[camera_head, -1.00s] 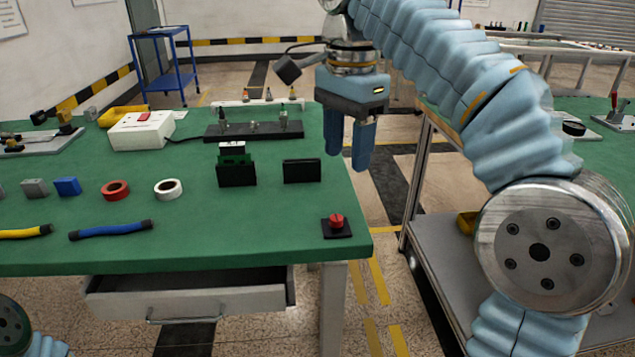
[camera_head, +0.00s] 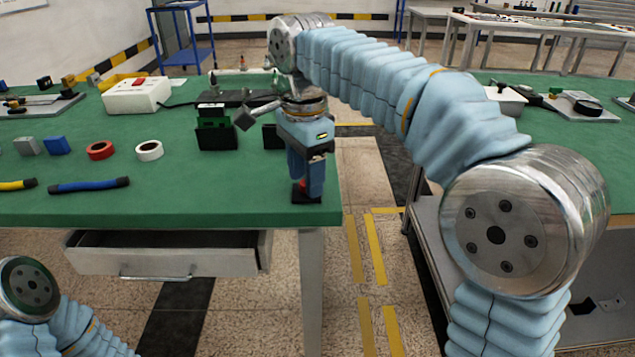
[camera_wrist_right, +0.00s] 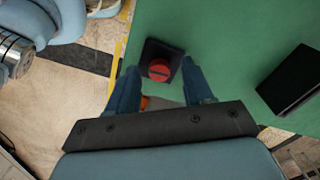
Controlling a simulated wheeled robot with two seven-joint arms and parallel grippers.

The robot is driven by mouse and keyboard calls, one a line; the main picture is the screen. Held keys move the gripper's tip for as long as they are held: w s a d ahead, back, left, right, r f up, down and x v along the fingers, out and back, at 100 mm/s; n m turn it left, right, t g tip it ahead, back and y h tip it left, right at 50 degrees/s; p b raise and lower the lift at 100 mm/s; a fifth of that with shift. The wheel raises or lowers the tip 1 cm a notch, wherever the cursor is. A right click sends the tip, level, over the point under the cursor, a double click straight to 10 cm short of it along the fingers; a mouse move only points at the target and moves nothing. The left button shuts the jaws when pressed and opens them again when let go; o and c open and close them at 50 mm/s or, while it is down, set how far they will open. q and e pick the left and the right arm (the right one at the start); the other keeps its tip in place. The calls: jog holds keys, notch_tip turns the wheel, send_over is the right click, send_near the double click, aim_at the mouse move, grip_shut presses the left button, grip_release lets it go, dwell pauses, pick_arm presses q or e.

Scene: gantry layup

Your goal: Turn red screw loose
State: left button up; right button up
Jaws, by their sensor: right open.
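The red screw (camera_wrist_right: 159,70) has a round slotted head and stands on a small square black base (camera_wrist_right: 151,47) on the green table. In the wrist view the screw lies between the two blue fingertips of my right gripper (camera_head: 307,188), with a gap visible on both sides. In the head view the right gripper points down over the base at the table's front right corner, and its fingers mostly hide the screw. The right gripper is open and empty. My left gripper is outside both views; only part of the left arm shows at lower left.
A black holder (camera_head: 217,136) with a green part stands left of the gripper, and another black block (camera_wrist_right: 290,80) is close by. Tape rolls (camera_head: 149,151) and a blue handle (camera_head: 88,186) lie further left. An open drawer (camera_head: 168,261) sits below the tabletop.

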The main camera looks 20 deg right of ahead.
jog(key=shift+f, duration=0.1)
grip_shut()
dwell(0.3)
